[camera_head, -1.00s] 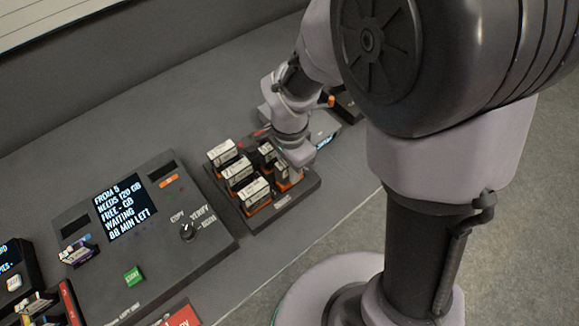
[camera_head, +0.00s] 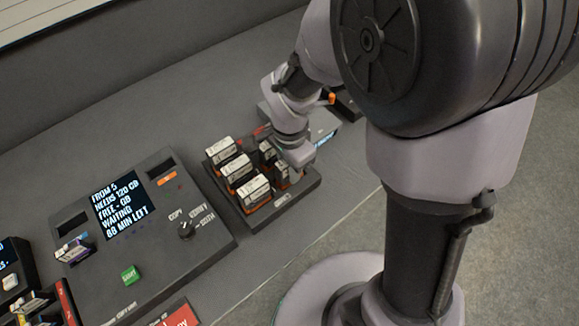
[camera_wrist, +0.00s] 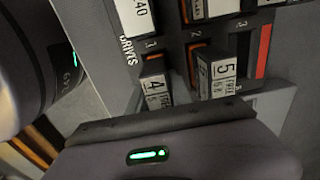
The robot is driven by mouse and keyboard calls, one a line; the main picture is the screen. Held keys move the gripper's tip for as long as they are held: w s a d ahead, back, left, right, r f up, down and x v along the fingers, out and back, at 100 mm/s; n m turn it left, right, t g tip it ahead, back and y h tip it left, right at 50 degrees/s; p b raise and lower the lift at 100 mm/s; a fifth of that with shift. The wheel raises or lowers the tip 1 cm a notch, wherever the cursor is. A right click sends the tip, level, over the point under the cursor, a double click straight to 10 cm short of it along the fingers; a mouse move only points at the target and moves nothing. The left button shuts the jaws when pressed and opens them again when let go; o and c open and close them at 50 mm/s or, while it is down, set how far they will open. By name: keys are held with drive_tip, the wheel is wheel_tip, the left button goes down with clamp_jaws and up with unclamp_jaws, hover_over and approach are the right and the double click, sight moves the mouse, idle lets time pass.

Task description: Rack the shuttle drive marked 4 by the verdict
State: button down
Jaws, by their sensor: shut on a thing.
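The drive marked 4 (camera_wrist: 154,86) is dark with a white label. In the wrist view it stands in a slot of the dark drive tray (camera_head: 262,221). The drive marked 5 (camera_wrist: 218,74) stands just to its right. My gripper (camera_head: 291,166) is low over the right side of the tray. In the wrist view its body crosses the bottom of the picture, right up against drive 4, and it looks shut on that drive. The fingertips are hidden there. Whether the drive is lifted at all I cannot tell.
Several white-labelled drives (camera_head: 237,170) stand close beside my gripper. Left of the tray is a dark console with a screen (camera_head: 121,208) reading "FROM 5, NEEDS 120 GB, WAITING", a knob (camera_head: 186,230) and a green button (camera_head: 130,275). A red-marked block (camera_head: 176,316) lies at the bottom edge.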

drive_tip(key=c, duration=0.8)
unclamp_jaws()
drive_tip(key=shift+o, duration=0.2)
wheel_tip(320, 180, up, 8)
drive_tip(key=p, duration=0.6)
drive_tip(key=shift+f, duration=0.15)
drive_tip(key=shift+f, duration=0.1)
